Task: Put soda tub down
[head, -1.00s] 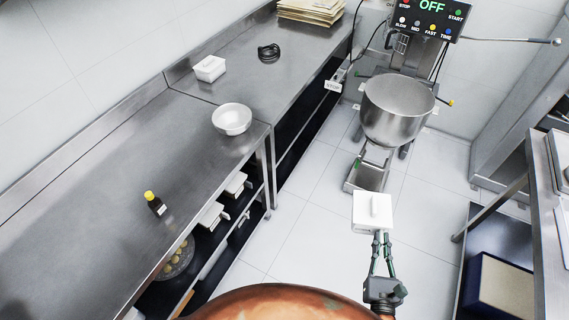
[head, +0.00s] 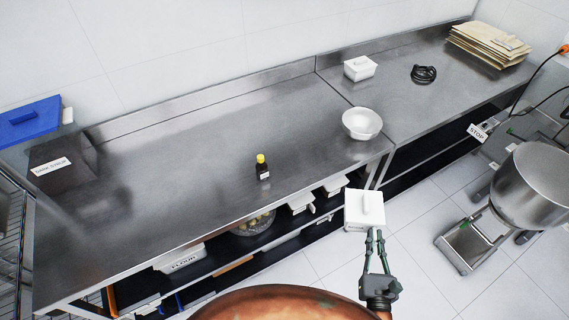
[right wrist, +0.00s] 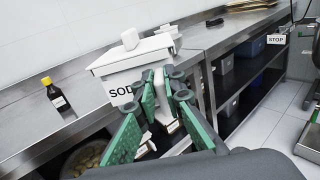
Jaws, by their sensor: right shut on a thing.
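The soda tub (head: 364,212) is a white lidded box with a knob on top. It also shows in the right wrist view (right wrist: 128,66), where its label reads "SOD", partly hidden by a finger. My right gripper (head: 375,238) is shut on the tub and holds it upright in front of the steel counter's (head: 200,190) front edge. In the right wrist view the green-padded fingers (right wrist: 160,98) are at the tub's near side. My left gripper is not in view.
A small yellow-capped bottle (head: 262,168), a white bowl (head: 362,124) and a white lidded tub (head: 360,68) stand on the counter. Clear steel lies left of the bottle. The shelf below holds a flour tub (head: 180,260). A mixer bowl (head: 532,186) is at the right.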

